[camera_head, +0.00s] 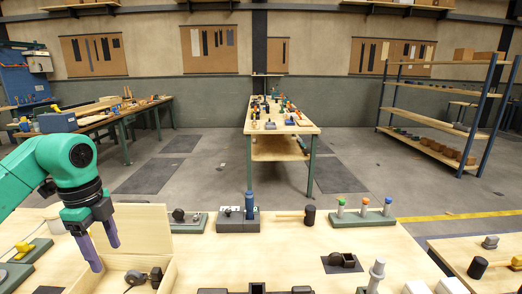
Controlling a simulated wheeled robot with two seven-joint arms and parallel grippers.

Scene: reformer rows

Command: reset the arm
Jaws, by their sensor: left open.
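My left arm comes in from the left, green with a black wrist. My left gripper (101,246) has two purple fingers pointing down, spread apart with nothing between them. It hangs at the left side of an open wooden box (168,276) with a raised lid (144,230). A dark object with a round end (137,277) lies in the box, to the right of the fingers. I cannot tell whether the fingers touch the box. My right gripper does not show.
On the wooden bench are a grey block with a blue cylinder (249,207), a mallet (308,215), a green base with coloured-top pegs (363,218) and a dark part on a black mat (342,262). The bench's middle (260,250) is fairly clear. A shelf rack (437,148) stands far right.

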